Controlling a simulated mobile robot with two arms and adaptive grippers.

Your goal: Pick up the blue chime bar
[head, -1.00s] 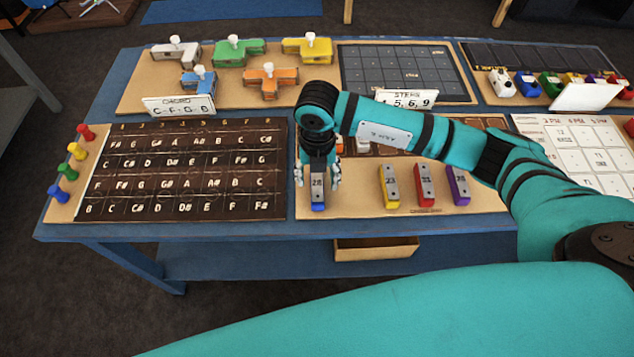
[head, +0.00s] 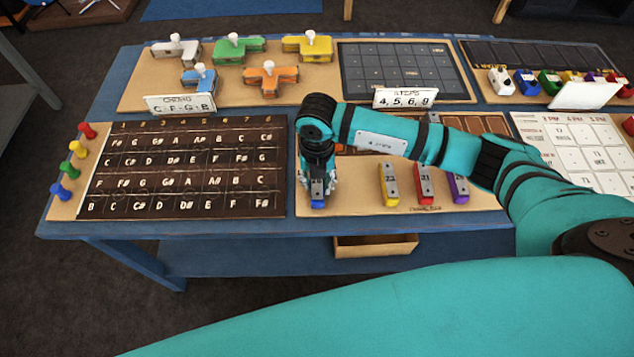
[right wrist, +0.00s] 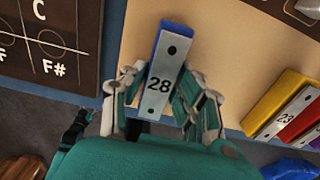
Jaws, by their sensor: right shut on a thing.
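The blue chime bar (head: 318,203) stands at the front left of the right-hand wooden board, mostly covered by my right gripper (head: 318,188) in the head view. In the right wrist view the blue chime bar (right wrist: 168,58) shows its grey metal top with the number 28 and two dark holes. My right gripper (right wrist: 160,105) has its fingers on both sides of the bar and is shut on it. I cannot tell whether the bar is clear of the board. My left gripper is not in view.
Yellow (head: 389,184), red (head: 424,184) and purple (head: 457,184) chime bars stand to the right on the same board. The dark lettered board (head: 185,175) with coloured pegs lies to the left. The blue table's front edge (head: 250,226) is close. An open wooden drawer (head: 375,247) sits below.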

